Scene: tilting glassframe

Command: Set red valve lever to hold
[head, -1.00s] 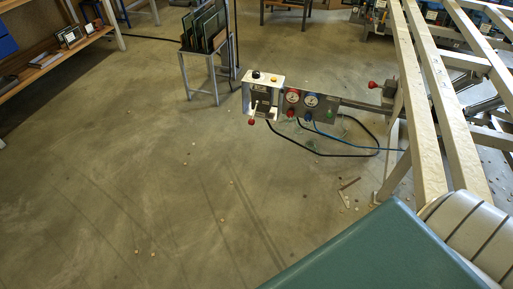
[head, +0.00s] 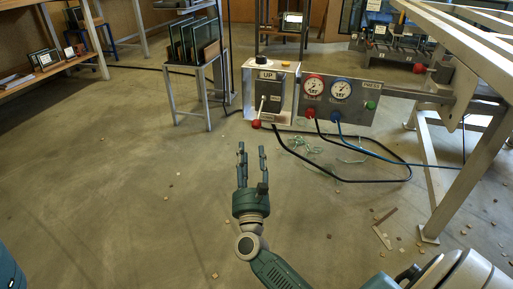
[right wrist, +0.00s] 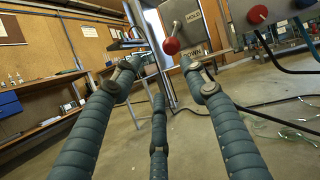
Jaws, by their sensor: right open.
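The valve box (head: 285,88) stands beyond my right gripper in the head view, with an UP label at its top. Its lever hangs down and ends in a red ball knob (head: 256,124). In the right wrist view the red knob (right wrist: 171,46) shows close to the DOWN label, with the HOLD label above it. My right gripper (head: 252,158) is open and empty, below and in front of the knob, apart from it. In the right wrist view its spread fingers (right wrist: 160,82) point toward the knob, which lies above and between the tips. My left gripper is out of view.
A gauge panel (head: 341,101) with red and blue dials adjoins the box on the right. Hoses (head: 345,180) hang below it to the floor. A metal frame (head: 462,150) stands at the right and a glass rack (head: 191,73) at the back left.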

